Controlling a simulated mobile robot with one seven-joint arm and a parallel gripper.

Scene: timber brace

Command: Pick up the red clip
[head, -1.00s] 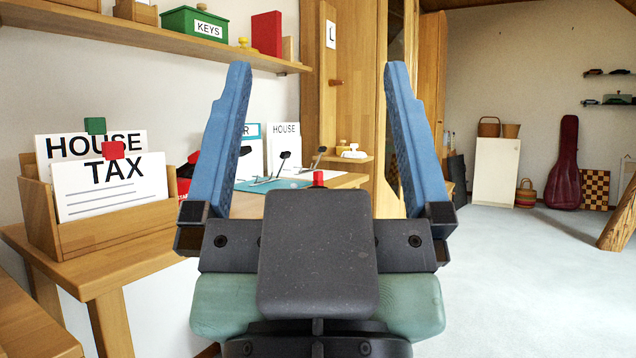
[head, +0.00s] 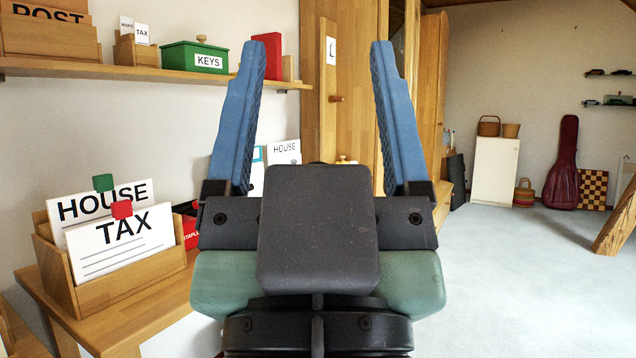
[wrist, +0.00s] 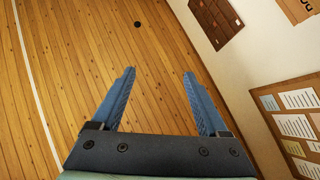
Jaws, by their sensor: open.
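A red clip (head: 122,209) sits on the top edge of the white TAX card (head: 125,240). The card stands in a wooden box (head: 135,280) on the desk at the left. A green clip (head: 103,182) is on the HOUSE card (head: 75,207) behind it. My gripper (head: 318,46) is open and empty, fingers pointing up in the head view, well to the right of the box and apart from it. The wrist view shows its two blue fingers (wrist: 159,73) spread with nothing between them; no clip shows there.
A shelf (head: 150,71) above the desk holds a green KEYS box (head: 195,57) and a red upright item (head: 268,50). A red box (head: 190,228) stands right of the card box. Open floor (head: 520,270) lies to the right. The wrist view shows wooden boards (wrist: 85,60) and a pinboard (wrist: 295,125).

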